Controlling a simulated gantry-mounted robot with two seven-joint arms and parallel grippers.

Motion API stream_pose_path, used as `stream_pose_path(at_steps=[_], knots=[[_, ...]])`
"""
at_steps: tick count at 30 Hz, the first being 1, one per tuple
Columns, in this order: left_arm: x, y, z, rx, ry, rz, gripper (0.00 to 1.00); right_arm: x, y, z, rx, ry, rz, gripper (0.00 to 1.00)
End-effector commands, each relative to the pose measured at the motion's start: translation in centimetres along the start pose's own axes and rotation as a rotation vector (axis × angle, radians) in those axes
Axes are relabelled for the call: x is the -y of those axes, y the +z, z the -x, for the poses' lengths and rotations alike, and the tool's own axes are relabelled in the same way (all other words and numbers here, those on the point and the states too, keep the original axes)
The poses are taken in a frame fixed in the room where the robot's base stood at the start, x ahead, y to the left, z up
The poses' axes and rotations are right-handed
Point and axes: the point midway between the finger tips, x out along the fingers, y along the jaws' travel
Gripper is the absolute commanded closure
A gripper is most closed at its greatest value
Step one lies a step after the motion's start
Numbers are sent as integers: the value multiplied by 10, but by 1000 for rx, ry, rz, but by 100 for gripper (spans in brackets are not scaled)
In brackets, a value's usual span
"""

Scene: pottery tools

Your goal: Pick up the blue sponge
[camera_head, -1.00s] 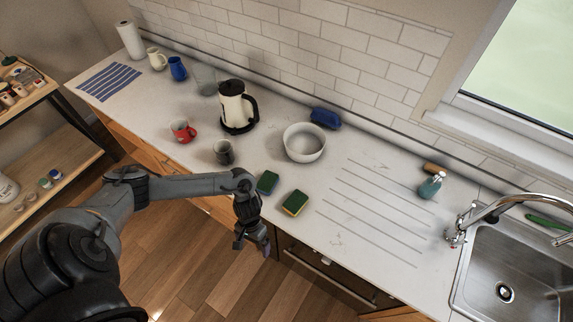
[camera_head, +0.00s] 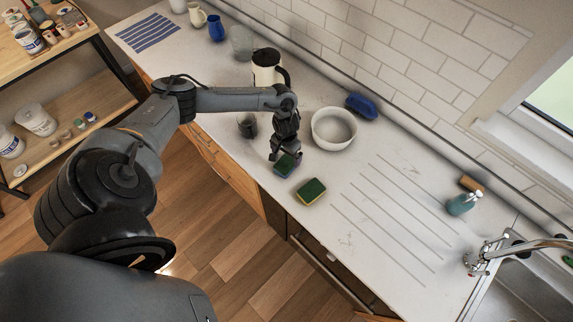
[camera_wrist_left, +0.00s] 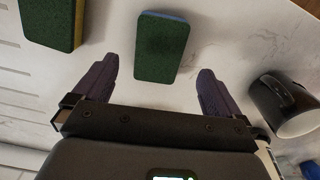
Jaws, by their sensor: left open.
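The blue sponge (camera_head: 286,166) has a dark green top and a blue edge and lies flat near the front of the counter. In the left wrist view the sponge (camera_wrist_left: 161,47) lies between and just beyond my two fingertips, with its blue edge on the far side. My left gripper (camera_head: 285,153) hangs over the sponge, partly hiding it in the head view. In the left wrist view the gripper (camera_wrist_left: 157,70) is open, with gaps on both sides of the sponge. My right gripper is not in view.
A green and yellow sponge (camera_head: 311,192) lies close by, also in the wrist view (camera_wrist_left: 48,22). A dark mug (camera_wrist_left: 285,105) is on the other side. A white bowl (camera_head: 334,129), a blue object (camera_head: 361,106) and a kettle (camera_head: 267,68) stand behind. The ribbed counter area (camera_head: 395,215) is clear.

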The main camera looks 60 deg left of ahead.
Motion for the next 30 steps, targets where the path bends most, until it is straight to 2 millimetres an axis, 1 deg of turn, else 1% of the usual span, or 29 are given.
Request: stream_pose_path(at_steps=[8, 15, 18, 27, 29, 30], knots=[[-1, 1, -17, 2, 0, 0, 1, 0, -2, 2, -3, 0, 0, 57], [-3, 1, -48, 1, 1, 0, 1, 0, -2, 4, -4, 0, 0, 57], [-3, 1, -56, 0, 0, 0, 1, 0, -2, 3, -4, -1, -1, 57], [-2, 1, -59, -1, 0, -1, 1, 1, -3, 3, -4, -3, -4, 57], [-2, 1, -59, -1, 0, -1, 10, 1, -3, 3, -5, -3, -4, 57], [-2, 1, -59, 0, 0, -1, 16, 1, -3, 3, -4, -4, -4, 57]])
